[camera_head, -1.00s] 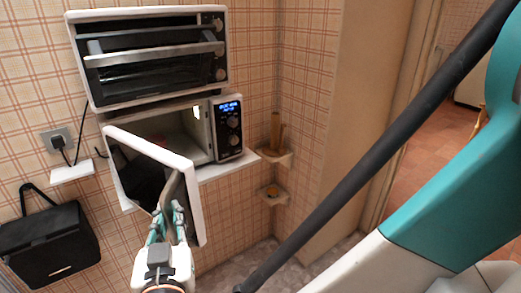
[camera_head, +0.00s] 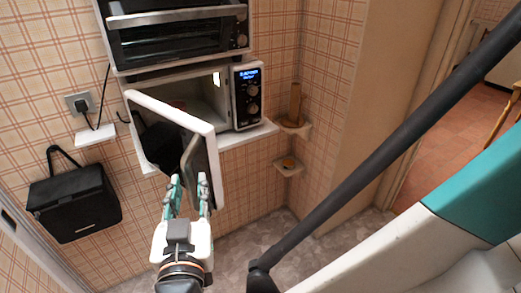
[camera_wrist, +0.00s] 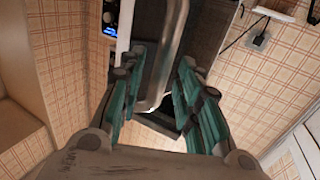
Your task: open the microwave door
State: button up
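The microwave (camera_head: 246,95), white with a dark control panel and lit blue display, stands on a wall shelf. Its door (camera_head: 214,170) is swung well out, hinged at the left, and the cavity (camera_head: 195,98) shows behind it. The grey door handle (camera_head: 189,155) is on the door's outer face. My gripper (camera_head: 187,188) is at the lower part of the door, by the handle. In the wrist view my gripper (camera_wrist: 158,82) has its teal fingers spread apart, with the handle (camera_wrist: 166,50) running between them. I see no clear finger contact.
A toaster oven (camera_head: 180,38) sits above the microwave. Small corner shelves (camera_head: 290,168) are to the right. A black box-like bag (camera_head: 73,203) hangs on the left wall below a socket (camera_head: 80,102). The floor below the door is clear.

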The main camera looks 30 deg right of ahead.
jog(key=v, duration=0.9)
